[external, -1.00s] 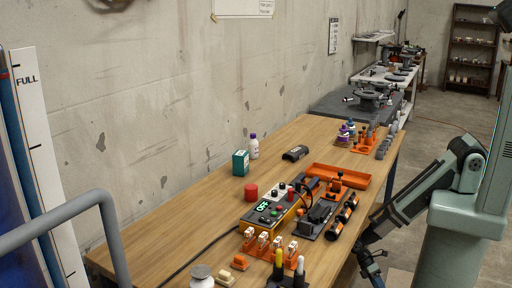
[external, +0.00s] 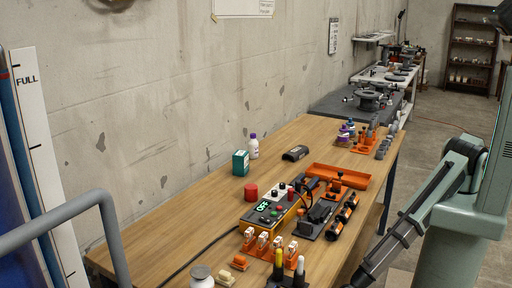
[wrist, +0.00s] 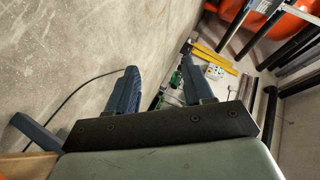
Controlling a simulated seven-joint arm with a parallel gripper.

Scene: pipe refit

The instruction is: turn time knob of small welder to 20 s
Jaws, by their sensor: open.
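The small welder (external: 268,213) is a yellow-orange box with a dark top panel on the wooden table. Its panel carries a lit green display (external: 263,206), a red button and several small knobs. I cannot tell which is the time knob or read its setting. My arm reaches down beside the table's right side in the external view, with its end cut off at the bottom edge. In the wrist view my gripper (wrist: 160,63) is open and empty, its two blue fingers apart. It is away from the welder, which I cannot make out for certain there.
Orange holders with white-topped parts (external: 263,243) stand in front of the welder. A dark plate with black parts (external: 318,213) and an orange tray (external: 338,176) lie beside and behind it. A red cap (external: 251,191) and green box (external: 240,163) stand left. Bare table lies left.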

